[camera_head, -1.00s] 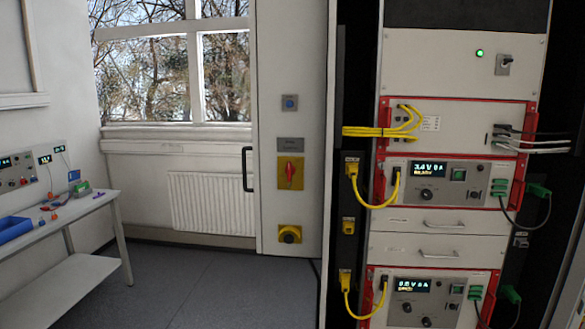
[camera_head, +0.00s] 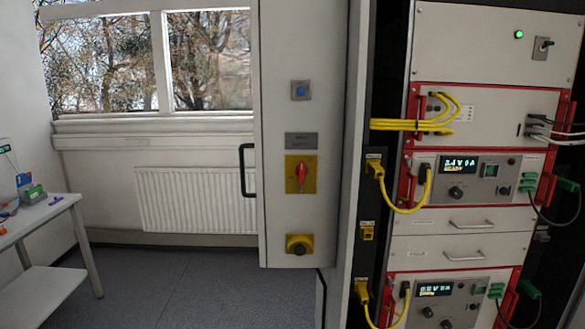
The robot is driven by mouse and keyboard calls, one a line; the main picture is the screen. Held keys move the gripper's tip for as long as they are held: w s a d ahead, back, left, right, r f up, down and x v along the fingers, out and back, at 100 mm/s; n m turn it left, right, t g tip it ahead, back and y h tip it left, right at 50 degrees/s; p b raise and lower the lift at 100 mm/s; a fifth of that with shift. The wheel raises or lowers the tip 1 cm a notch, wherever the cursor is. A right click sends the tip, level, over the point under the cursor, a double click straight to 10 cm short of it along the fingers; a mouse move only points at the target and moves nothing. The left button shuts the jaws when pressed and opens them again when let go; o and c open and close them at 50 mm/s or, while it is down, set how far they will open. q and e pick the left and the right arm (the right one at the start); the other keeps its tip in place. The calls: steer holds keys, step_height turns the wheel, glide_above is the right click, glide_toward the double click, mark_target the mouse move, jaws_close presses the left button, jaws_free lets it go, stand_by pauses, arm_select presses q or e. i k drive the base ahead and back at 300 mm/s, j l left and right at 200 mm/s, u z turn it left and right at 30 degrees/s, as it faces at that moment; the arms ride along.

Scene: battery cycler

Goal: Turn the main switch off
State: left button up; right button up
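A red rotary switch (camera_head: 301,174) on a yellow plate sits on the narrow light-grey cabinet door in the middle of the view. Its red handle stands upright. A grey label plate (camera_head: 301,140) is just above it. A blue button (camera_head: 301,90) on a grey plate is higher up, and a dark round knob (camera_head: 299,244) on a yellow plate is below. A small toggle switch (camera_head: 542,47) with a lit green lamp (camera_head: 519,34) beside it is on the top right panel. Neither of my grippers is in view.
A rack with red-framed units (camera_head: 470,178) and lit displays stands at the right, with yellow cables (camera_head: 410,125) at its left side. A black door handle (camera_head: 247,170) juts from the cabinet door's left edge. A table (camera_head: 50,215) stands far left. The floor (camera_head: 180,285) between is clear.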

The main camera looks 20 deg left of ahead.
mark_target(301, 170)
steer(key=i+j, duration=0.1)
steer(key=j, duration=0.3)
steer(key=i+j, duration=0.15)
steer(key=j, duration=0.3)
steer(key=i+j, duration=0.1)
steer(key=j, duration=0.3)
steer(key=i+j+z, duration=0.1)
steer(key=j, duration=0.3)
steer(key=i+j, duration=0.15)
steer(key=j, duration=0.3)
